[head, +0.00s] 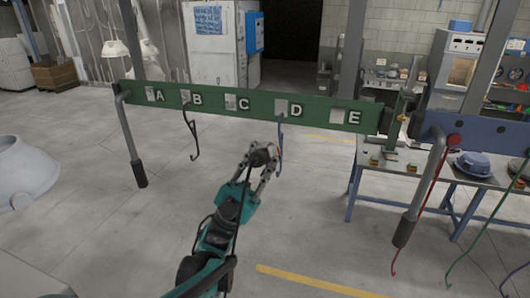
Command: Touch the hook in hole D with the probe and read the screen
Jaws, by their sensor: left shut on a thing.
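A green bar (262,108) carries plates and holes labelled A to E. A thin blue hook (281,134) hangs at hole D. My left gripper (264,159) is just left of and below this hook, shut on a dark round-ended thing, probably the probe (260,157). The fingers and the held thing overlap the hook's lower part in the picture, so I cannot tell if they touch. A dark cable runs back along my left arm. No readable screen shows. My right gripper is out of view.
A black hook (190,130) hangs at hole B. The floor below the bar is clear.

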